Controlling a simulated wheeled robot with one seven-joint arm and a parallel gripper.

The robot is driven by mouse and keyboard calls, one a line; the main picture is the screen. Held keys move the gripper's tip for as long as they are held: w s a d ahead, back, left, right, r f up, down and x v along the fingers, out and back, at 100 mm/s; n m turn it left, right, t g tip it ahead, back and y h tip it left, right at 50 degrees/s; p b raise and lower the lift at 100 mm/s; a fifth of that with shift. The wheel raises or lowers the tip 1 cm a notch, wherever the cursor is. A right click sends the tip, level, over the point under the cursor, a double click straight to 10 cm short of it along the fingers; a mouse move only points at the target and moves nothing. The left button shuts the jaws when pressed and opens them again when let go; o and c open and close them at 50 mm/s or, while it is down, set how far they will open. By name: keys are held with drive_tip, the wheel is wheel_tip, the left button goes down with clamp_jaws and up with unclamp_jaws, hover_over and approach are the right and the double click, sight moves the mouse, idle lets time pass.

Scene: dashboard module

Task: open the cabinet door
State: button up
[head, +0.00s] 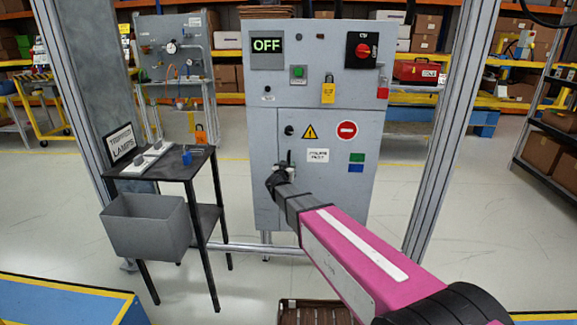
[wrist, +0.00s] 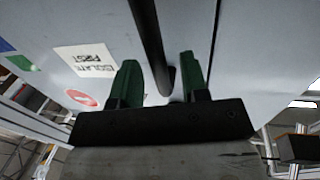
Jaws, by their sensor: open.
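The grey cabinet (head: 300,85) stands ahead. Its lower door (head: 335,190) looks shut, flush with the frame. A dark upright bar handle (head: 288,158) sits near the door's left edge, partly hidden by my gripper (head: 278,180). In the wrist view, the handle (wrist: 150,40) comes down between the two green fingertips of my gripper (wrist: 158,80). The fingers are open, with visible gaps on both sides of the bar. The door (wrist: 100,25) fills the background there, with a vertical seam to the right of the handle.
The cabinet's upper panel has an OFF display (head: 267,46), a red rotary switch (head: 362,50) and a yellow padlock (head: 328,91). A black side table (head: 175,170) with a grey bin (head: 147,222) stands left. A metal post (head: 450,130) rises at right. A brown crate (head: 310,313) lies low in front.

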drive_tip(key=shift+x, duration=0.75)
drive_tip(key=shift+c, duration=0.3)
